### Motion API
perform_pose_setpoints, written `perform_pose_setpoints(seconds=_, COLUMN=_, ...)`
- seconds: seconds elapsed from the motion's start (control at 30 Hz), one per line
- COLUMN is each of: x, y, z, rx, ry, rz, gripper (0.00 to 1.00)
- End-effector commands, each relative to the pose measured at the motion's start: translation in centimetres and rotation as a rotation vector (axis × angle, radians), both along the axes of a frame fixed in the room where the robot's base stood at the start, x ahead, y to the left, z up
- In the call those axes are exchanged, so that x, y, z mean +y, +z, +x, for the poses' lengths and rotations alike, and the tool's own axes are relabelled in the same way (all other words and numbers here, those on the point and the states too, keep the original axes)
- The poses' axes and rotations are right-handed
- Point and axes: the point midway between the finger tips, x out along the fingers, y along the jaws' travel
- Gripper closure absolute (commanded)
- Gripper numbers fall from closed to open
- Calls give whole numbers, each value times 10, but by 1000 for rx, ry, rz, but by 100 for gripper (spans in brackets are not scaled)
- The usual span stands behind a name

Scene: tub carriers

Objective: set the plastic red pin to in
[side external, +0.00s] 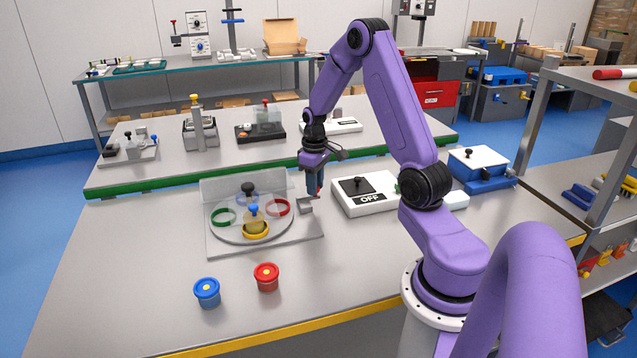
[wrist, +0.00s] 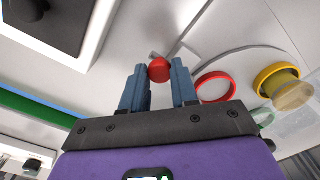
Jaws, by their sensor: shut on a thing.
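The plastic red pin's round red knob (wrist: 159,70) sits between my fingertips in the wrist view. My gripper (side external: 316,190) is shut on it, pointing down, beside the right edge of the turntable fixture. Only a sliver of red shows at the fingertips in the side view, and the pin's shaft is hidden. A small grey metal bracket (side external: 306,204) stands just below the fingertips. The round turntable (side external: 240,232) on a grey base plate carries a green ring, a red ring (side external: 279,207) and a yellow ring. How deep the pin sits in its holder cannot be told.
A white box marked OFF (side external: 366,205) stands close to the right of my gripper. A clear upright panel (side external: 222,189) backs the turntable. A blue tub (side external: 207,292) and a red tub (side external: 267,276) stand in front. The front left bench is clear.

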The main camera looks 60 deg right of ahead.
Motion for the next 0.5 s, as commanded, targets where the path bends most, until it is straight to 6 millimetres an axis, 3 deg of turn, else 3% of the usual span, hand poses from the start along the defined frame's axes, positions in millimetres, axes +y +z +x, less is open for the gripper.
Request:
perform_pose_setpoints(seconds=0.13, x=12, y=0, z=12, rx=0, ry=3, rz=0, gripper=100)
perform_pose_setpoints(seconds=0.4, x=15, y=0, z=15, rx=-2, ry=3, rz=0, gripper=100)
perform_pose_setpoints(seconds=0.43, x=15, y=0, z=15, rx=-2, ry=3, rz=0, gripper=65)
perform_pose_setpoints(seconds=0.5, x=15, y=0, z=15, rx=-3, ry=3, rz=0, gripper=45)
